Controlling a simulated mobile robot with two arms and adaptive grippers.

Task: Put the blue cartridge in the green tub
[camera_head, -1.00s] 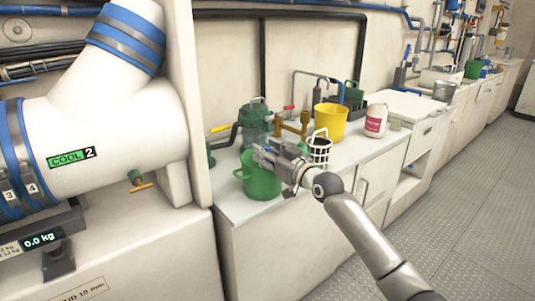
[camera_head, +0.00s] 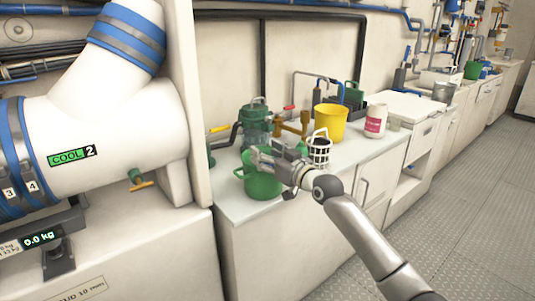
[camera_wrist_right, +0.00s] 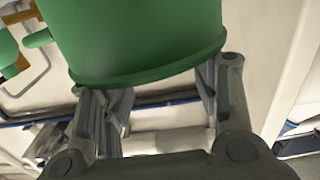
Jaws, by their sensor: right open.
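The green tub (camera_head: 262,187) stands on the white counter, to the left of the white basket. My right gripper (camera_head: 260,159) is open at the height of the tub's rim, overlapping the tub in the head view. In the right wrist view, a large green rounded wall with a rim, which looks like the tub (camera_wrist_right: 150,40), fills the top, with the spread fingers of my right gripper (camera_wrist_right: 160,92) on either side below it. I cannot tell if they touch it. I cannot make out a blue cartridge in either view. My left gripper is not in view.
A white basket (camera_head: 319,152), yellow bucket (camera_head: 330,119), green filter housing (camera_head: 257,125) and white bottle with a red label (camera_head: 375,122) crowd the counter. A large white pipe (camera_head: 110,130) stands left. The counter's front edge is clear right of the tub.

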